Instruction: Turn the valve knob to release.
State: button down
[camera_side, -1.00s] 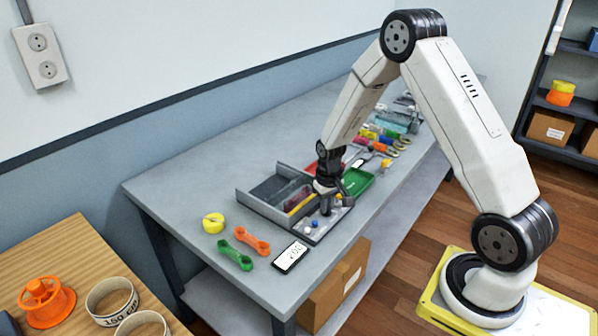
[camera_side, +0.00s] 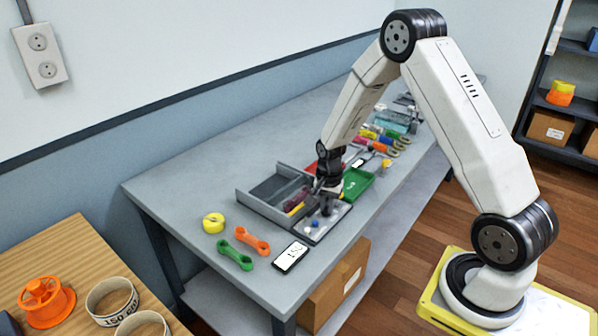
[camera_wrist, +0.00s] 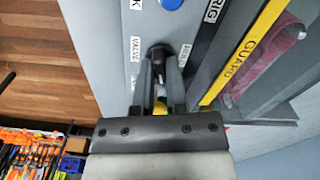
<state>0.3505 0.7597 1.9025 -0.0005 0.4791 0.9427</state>
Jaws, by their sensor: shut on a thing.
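The dark valve knob (camera_wrist: 157,50) stands on a grey panel beside a label reading "VALVE" in the wrist view. My gripper (camera_wrist: 160,62) is shut on this knob, with one finger on each side of it. In the side view my gripper (camera_side: 327,207) points down at the grey panel (camera_side: 311,236) and mostly hides the knob. How far the knob is turned cannot be read.
A blue button (camera_wrist: 171,3) sits on the panel near the knob. A yellow bar marked "GUARD" (camera_wrist: 247,48) runs beside it. A grey tray (camera_side: 262,208) and green tray (camera_side: 357,184) flank the gripper. A white-screened display (camera_side: 290,257) lies in front.

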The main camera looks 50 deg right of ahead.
aim_at(327, 207)
jog(key=shift+m, duration=1.6)
jog(key=c, duration=0.7)
grip_release()
jog(key=shift+o, duration=0.2)
jog(key=shift+r, duration=3.9)
